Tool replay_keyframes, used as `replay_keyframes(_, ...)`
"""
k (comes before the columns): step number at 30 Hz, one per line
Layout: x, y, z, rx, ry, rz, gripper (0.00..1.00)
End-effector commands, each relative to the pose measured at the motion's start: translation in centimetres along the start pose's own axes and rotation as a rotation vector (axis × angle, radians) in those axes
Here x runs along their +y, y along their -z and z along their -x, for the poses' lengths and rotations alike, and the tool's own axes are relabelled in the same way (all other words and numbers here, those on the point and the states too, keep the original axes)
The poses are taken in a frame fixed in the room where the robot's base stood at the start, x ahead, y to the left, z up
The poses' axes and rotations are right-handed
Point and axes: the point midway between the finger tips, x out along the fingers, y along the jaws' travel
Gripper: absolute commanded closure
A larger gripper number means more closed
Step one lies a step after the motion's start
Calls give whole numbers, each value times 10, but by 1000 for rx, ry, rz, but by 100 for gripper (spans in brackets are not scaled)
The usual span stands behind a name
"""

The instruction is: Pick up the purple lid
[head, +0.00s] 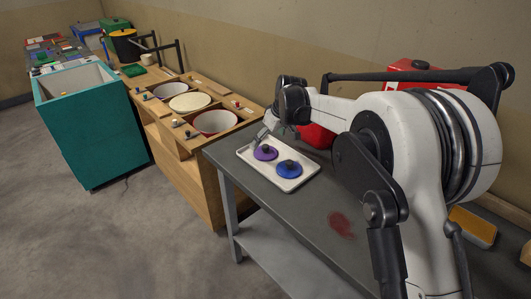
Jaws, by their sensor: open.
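The purple lid (265,153) is a small disc with a dark knob. It lies on a white tray (298,185) on the grey table, at the tray's far left part. A blue lid (288,169) with a dark knob lies beside it on the same tray. My gripper (264,138) is open and points down just above and behind the purple lid. Its fingers are small in the view, and I cannot tell whether they touch the lid's knob. My arm comes in from the right and hides part of the table behind the tray.
The grey table (262,196) has a dark red stain (341,224) at its front. A red object (317,136) stands behind the tray, partly hidden by my arm. A wooden bench (185,170) with round basins and a teal bin (88,130) stand to the left.

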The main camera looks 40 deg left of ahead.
Motion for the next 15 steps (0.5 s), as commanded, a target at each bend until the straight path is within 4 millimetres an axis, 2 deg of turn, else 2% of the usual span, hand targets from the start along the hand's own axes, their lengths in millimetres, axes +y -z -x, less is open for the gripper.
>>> replay_keyframes(10,-2,-5,-42,0,0,0,7)
replay_keyframes(15,-2,-6,-50,0,0,0,7)
